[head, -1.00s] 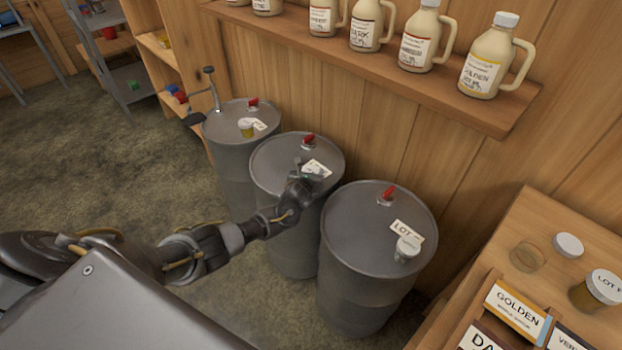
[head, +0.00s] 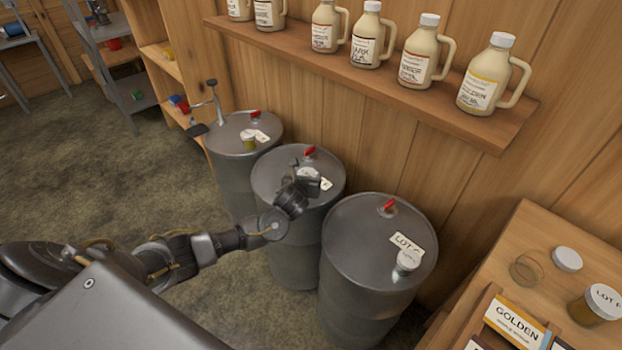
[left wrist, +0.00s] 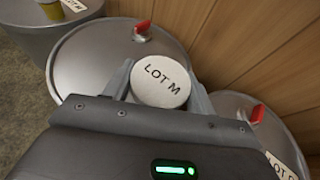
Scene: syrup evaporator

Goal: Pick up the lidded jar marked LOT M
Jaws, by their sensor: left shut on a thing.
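The jar marked LOT M shows its round white lid (left wrist: 161,82) in the left wrist view, lettering up, between the two fingers of my left gripper (left wrist: 160,90). In the head view the white lid (head: 308,173) shows only in part at the far side of my left gripper (head: 302,182), over the top of the middle grey drum (head: 270,178). My left gripper is shut on this jar. The jar's body is hidden, and I cannot tell whether its base touches the drum. My right gripper is not in view.
The right drum (head: 360,235) bears a white-lidded jar (head: 407,261) beside a LOT label. The left drum (head: 232,130) bears a small amber jar (head: 248,141). Red valves rise from the drum tops. A wall shelf (head: 400,85) holds several jugs; a wooden bench (head: 535,240) stands at right.

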